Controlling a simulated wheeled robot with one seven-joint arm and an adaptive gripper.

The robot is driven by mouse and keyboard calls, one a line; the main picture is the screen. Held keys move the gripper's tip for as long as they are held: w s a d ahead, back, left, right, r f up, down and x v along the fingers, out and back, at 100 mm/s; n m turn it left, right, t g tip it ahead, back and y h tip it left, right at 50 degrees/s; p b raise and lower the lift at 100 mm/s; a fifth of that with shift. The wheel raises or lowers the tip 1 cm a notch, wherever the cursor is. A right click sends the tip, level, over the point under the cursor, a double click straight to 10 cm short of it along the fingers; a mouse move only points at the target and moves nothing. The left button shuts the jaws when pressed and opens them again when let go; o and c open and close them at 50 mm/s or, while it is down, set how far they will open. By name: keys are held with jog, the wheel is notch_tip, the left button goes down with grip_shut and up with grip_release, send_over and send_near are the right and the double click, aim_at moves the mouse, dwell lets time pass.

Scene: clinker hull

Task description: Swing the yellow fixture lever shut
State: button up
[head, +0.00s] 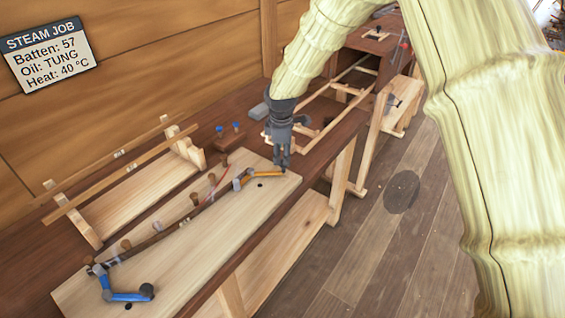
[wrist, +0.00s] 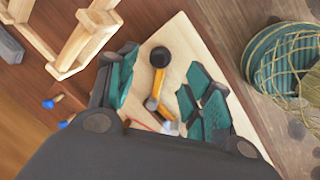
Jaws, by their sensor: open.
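The yellow lever (head: 266,174) is on the far end of the pale fixture board (head: 215,235), joined to a grey clamp (head: 241,180). In the wrist view the yellow lever (wrist: 155,88) ends in a black knob (wrist: 160,57). My gripper (head: 283,165) is over the lever's outer end, pointing down. In the wrist view its teal-padded fingers (wrist: 161,75) are open, with the lever between them and a gap visible on both sides. A dark, curved batten (head: 175,226) lies along the pegs. Lever contact with the fingers is not visible.
A blue lever (head: 128,296) is at the board's near end. Wooden pegs (head: 194,199) stand along the batten. A wooden rack (head: 140,190) holds strips behind the board. Blue-topped pegs (head: 228,129) and a wooden frame (head: 320,118) are farther back.

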jog(key=shift+w+d+f+p, duration=0.1)
jog(key=shift+w+f+p, duration=0.2)
jog(key=shift+f, duration=0.85)
jog(key=shift+w+a+f+p, duration=0.15)
jog(key=shift+f+p, duration=0.2)
jog(key=shift+f, duration=0.8)
jog(key=shift+w+d+f+p, duration=0.2)
jog(key=shift+f+p, duration=0.15)
jog(key=shift+f, duration=0.8)
jog(key=shift+c, duration=0.2)
grip_shut()
